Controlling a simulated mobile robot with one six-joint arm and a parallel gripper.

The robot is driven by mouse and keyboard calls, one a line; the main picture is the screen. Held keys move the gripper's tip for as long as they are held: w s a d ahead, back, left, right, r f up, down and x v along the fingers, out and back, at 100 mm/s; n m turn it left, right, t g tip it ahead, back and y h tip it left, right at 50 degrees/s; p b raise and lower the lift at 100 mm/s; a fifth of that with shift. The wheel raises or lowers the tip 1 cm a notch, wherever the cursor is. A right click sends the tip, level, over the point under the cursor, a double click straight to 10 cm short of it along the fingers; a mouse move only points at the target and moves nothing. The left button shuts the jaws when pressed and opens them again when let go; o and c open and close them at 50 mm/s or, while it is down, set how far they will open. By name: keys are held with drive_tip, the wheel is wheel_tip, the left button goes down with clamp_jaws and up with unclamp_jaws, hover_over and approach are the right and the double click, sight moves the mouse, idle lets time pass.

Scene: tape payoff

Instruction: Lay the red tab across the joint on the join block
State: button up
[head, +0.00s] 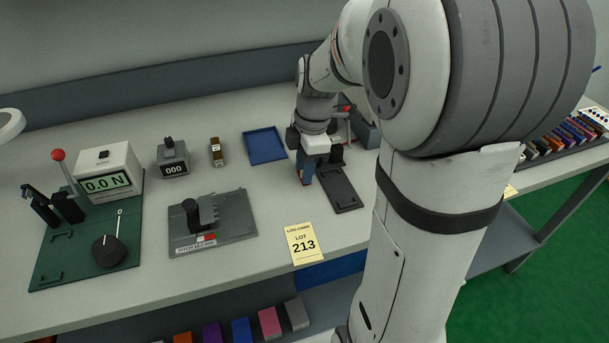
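My gripper (306,178) points down at the left edge of a dark flat plate (342,193) with a black knob. A thin reddish edge shows near its dark fingertips, too small to identify; I cannot tell whether it is held. A grey fixture (240,222) with a black knob and a raised grey block stands left of centre. A small red patch (209,238) beside a white one shows on its front, above lettering. I cannot tell for sure which piece is the join block, nor whether this patch is the red tab. No joint is clearly visible.
A green board (70,262) with a force display (106,184) and red-knobbed lever is at left. A counter (173,160), brown block (216,152) and blue tray (264,146) stand behind. A yellow lot card (303,243) lies at the front. My arm covers the right.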

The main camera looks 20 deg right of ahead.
drive_tip(key=shift+c, duration=0.2)
clamp_jaws()
idle(0.3)
